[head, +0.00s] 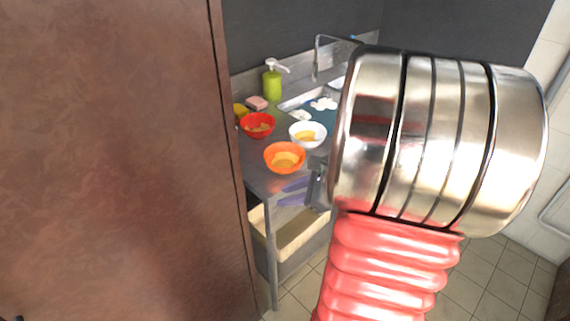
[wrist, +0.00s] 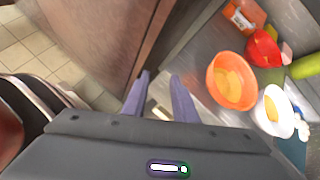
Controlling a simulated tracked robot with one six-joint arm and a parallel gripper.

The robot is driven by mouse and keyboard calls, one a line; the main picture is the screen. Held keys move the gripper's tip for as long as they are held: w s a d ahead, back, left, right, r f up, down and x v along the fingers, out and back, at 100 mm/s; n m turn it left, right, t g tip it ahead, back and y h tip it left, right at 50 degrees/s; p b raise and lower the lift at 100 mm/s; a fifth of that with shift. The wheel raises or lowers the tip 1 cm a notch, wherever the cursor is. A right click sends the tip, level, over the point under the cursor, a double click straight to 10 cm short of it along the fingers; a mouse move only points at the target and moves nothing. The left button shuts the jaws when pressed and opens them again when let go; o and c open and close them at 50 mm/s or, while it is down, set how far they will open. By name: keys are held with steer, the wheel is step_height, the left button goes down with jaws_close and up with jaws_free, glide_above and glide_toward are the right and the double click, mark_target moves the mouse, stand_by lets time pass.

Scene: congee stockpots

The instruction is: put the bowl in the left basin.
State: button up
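Three bowls stand on the steel counter: an orange bowl (head: 285,158) nearest the front edge, a red bowl (head: 258,125) behind it, and a white bowl (head: 308,135) to the right. My gripper (head: 295,192) is at the counter's front edge, in front of the orange bowl. In the wrist view its two purple fingers (wrist: 160,92) are apart and empty, left of the orange bowl (wrist: 231,80).
A green soap bottle (head: 272,84), a pink sponge (head: 257,103) and a tap (head: 317,55) are at the back. A brown cabinet (head: 120,160) stands close on the left. A beige bin (head: 296,236) sits under the counter. Tiled floor (head: 500,275) is clear at the right.

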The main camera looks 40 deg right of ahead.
steer(key=s+a+r+n+g+h, duration=0.1)
steer(key=s+a+r+n, duration=0.1)
steer(key=a+n, duration=0.6)
steer(key=s+a+r+n+g+h, duration=0.1)
steer(key=s+a+r+n, duration=0.2)
steer(key=a+r+n, duration=0.2)
steer(key=s+a+r+n+g+h, duration=0.1)
steer(key=s+a+r+n, duration=0.2)
steer(key=a+n, duration=0.9)
steer(key=r+n, duration=0.1)
steer(key=n, duration=0.2)
steer(key=shift+s+r, duration=0.15)
steer(key=shift+r, duration=0.05)
